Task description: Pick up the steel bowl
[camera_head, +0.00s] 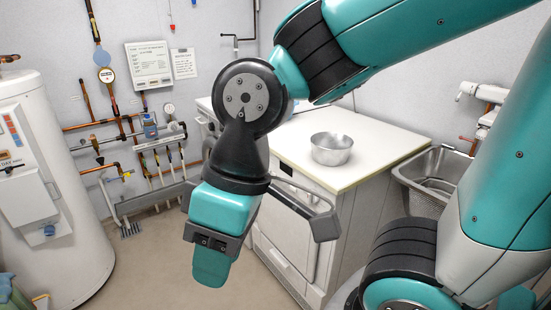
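The steel bowl (331,152) is a round, shiny metal bowl. It stands upright on the cream-white worktop (375,158), right of the picture's middle, and looks empty. My gripper (211,265) hangs in the foreground, left of the bowl and lower in the picture, pointing down in front of the cabinet. It is apart from the bowl.
A metal sink (438,168) adjoins the worktop on the right. A white cabinet front (282,232) stands below the worktop. A white tank (55,200) is at left, with pipes and valves on the wall. Worktop around the bowl is clear.

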